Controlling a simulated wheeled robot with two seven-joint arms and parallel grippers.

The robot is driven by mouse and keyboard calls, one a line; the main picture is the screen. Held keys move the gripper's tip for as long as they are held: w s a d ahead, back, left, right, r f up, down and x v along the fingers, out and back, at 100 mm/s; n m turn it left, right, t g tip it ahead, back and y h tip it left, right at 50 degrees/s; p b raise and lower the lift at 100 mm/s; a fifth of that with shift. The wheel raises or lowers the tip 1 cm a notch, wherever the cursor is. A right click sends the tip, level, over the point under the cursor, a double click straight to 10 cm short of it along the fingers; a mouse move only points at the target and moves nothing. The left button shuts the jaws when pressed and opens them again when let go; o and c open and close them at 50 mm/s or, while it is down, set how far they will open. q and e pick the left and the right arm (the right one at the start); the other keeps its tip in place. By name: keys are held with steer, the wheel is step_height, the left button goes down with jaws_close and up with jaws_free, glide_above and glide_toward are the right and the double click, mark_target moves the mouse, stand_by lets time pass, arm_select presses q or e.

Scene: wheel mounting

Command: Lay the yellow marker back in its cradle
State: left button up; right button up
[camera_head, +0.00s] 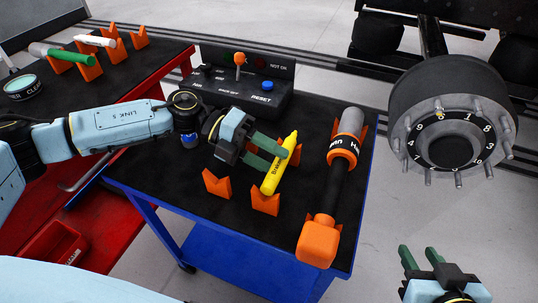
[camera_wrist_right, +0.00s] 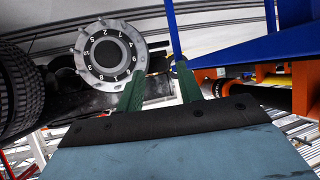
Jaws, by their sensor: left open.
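The yellow marker (camera_head: 279,163) lies tilted in the picture over the blue-framed cart, its lower end at the front orange cradle piece (camera_head: 265,200) and its upper part beside a rear orange piece (camera_head: 295,154). Whether it rests fully in both notches I cannot tell. My left gripper (camera_head: 278,155) is open, with its green fingers reaching the marker's left side; the marker hides part of the tips. My right gripper (camera_head: 419,249) is open and empty at the lower right, away from the cart; it also shows in the right wrist view (camera_wrist_right: 160,68).
Another orange cradle piece (camera_head: 217,184) stands empty to the left. A large orange-and-black tool (camera_head: 335,185) lies right of the marker. A control box (camera_head: 240,88) with a joystick stands behind. The wheel hub (camera_head: 450,130) with studs is at right. A red cart (camera_head: 120,85) is at left.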

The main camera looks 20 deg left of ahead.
arm_select(q)
steer(key=p+v, duration=0.2)
steer(key=v, duration=1)
steer(key=shift+a+p, duration=0.1)
steer(key=shift+p, duration=0.25)
steer(key=shift+a+r, duration=0.2)
steer(key=shift+a, duration=0.4)
arm_select(e)
steer(key=s+d+f+g+h, duration=0.2)
steer(key=s+d+f+g, duration=0.1)
steer(key=s+f+g, duration=0.2)
steer(key=shift+s+d+f+g, duration=0.15)
steer(key=shift+s+d+g, duration=0.25)
steer(key=shift+s, duration=0.95)
steer(key=shift+a, duration=0.15)
